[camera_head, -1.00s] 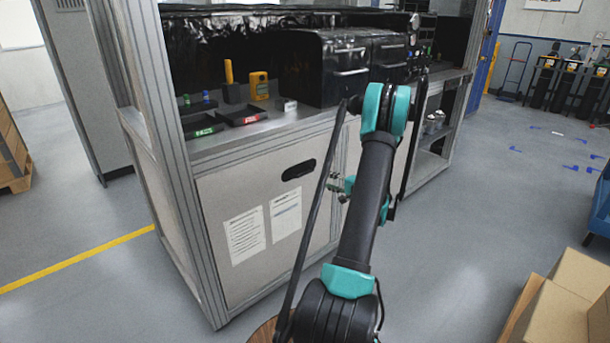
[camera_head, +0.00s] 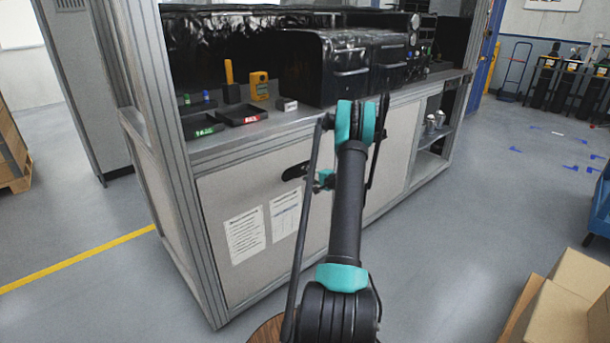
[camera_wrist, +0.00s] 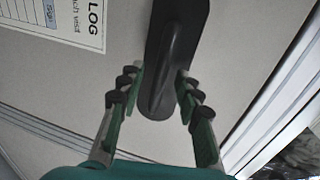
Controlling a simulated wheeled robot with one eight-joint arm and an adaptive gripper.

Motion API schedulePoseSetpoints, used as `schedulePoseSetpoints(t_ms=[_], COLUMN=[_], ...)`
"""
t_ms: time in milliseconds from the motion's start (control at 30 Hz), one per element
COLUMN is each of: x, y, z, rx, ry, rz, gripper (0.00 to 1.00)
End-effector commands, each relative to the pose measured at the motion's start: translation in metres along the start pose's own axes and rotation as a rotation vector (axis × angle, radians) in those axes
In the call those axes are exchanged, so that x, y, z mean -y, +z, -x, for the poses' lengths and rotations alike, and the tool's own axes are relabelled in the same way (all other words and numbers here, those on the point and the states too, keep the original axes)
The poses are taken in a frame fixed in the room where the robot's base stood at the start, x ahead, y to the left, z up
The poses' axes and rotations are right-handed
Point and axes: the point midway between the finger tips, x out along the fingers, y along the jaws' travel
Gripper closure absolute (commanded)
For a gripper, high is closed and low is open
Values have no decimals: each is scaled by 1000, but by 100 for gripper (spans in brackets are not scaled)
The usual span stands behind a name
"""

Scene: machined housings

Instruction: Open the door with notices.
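The door with notices (camera_head: 225,190) is a light grey cabinet panel with two printed sheets (camera_head: 264,228) on it, and it looks shut. Its black handle (camera_head: 293,172) is near the door's upper right. In the wrist view, the handle (camera_wrist: 176,45) comes down from the top centre. My gripper (camera_wrist: 158,80) is open, with a finger on each side of the handle's lower end. I cannot tell whether either finger touches it. In the head view, my gripper (camera_head: 318,179) is at the handle's right end, partly hidden by my arm.
A worktop (camera_head: 225,140) above the door carries small trays, a yellow device (camera_head: 259,86) and a black-covered machine (camera_head: 345,68). Open shelves (camera_head: 432,140) are at the cabinet's right. Cardboard boxes (camera_head: 565,305) stand at the lower right. The floor before the door is clear.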

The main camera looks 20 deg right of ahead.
Motion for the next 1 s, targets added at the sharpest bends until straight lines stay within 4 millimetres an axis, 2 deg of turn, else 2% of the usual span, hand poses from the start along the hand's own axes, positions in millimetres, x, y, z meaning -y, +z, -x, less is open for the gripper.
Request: schedulePoseSetpoints(t_ms=[200,533,800,1000], x=[0,0,0,0], y=[0,0,0,0], z=[-19,-22,-21,-21], rx=[0,-1,-1,-1], ry=[0,0,0,0], rz=[1,1,1,1], gripper=[66,66,99,100])
